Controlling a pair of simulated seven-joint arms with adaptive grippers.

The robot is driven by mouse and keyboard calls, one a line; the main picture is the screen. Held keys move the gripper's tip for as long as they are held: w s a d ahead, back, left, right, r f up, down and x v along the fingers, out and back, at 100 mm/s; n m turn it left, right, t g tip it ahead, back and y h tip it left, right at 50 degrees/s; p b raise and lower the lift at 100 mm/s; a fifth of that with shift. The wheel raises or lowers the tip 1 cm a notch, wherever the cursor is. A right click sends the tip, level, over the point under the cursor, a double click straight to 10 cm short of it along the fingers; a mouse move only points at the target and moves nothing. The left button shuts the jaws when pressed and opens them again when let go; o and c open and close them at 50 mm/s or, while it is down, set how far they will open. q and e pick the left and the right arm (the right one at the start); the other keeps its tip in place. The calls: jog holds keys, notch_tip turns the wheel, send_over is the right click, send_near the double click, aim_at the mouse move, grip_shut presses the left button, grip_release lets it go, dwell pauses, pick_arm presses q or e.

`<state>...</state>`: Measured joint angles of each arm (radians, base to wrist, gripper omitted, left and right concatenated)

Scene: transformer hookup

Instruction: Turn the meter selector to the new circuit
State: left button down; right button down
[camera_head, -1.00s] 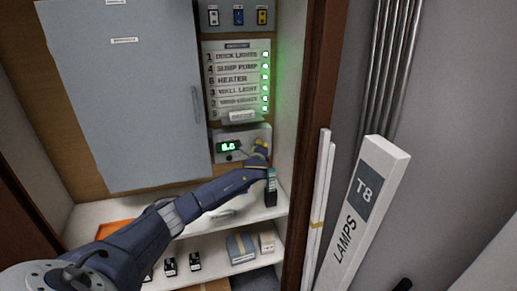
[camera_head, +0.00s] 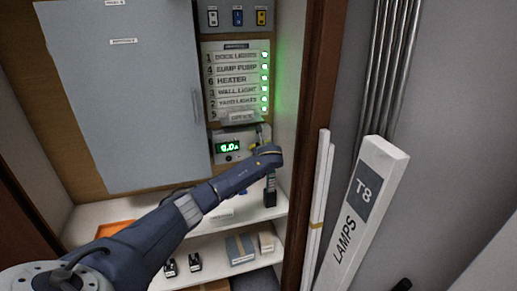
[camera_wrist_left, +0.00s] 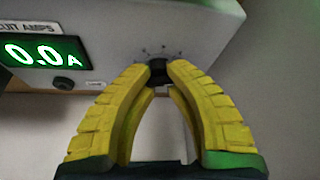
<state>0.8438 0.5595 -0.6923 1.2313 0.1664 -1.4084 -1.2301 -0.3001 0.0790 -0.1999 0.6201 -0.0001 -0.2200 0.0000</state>
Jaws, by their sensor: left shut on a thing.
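The meter is a pale box with a green lit display (camera_head: 228,147) under the circuit list; its left wrist view display (camera_wrist_left: 42,53) reads 0.0 A. The selector knob (camera_wrist_left: 158,70) is small and black, with a ring of small marks around it that are too small to read. My left gripper (camera_wrist_left: 158,72) has yellow ribbed fingers whose tips are shut on the knob from both sides. In the head view my left wrist (camera_head: 262,158) covers the knob. My right gripper is not in view.
The circuit list panel (camera_head: 236,85) has a column of green lights. A grey cabinet door (camera_head: 125,95) is at the left. A shelf (camera_head: 140,211) lies below, with small boxes on the lower shelf. A white LAMPS T8 carton (camera_head: 360,215) leans at the right.

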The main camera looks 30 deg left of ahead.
pick_arm(q)
jog(key=shift+d+f+m, duration=0.15)
jog(key=shift+f+m, duration=0.05)
jog(key=shift+m, duration=0.1)
dwell(0.4)
jog(key=c, duration=1.1)
grip_release()
jog(key=shift+r, duration=0.1)
jog(key=shift+v, duration=5.9)
jog(key=shift+d, duration=0.1)
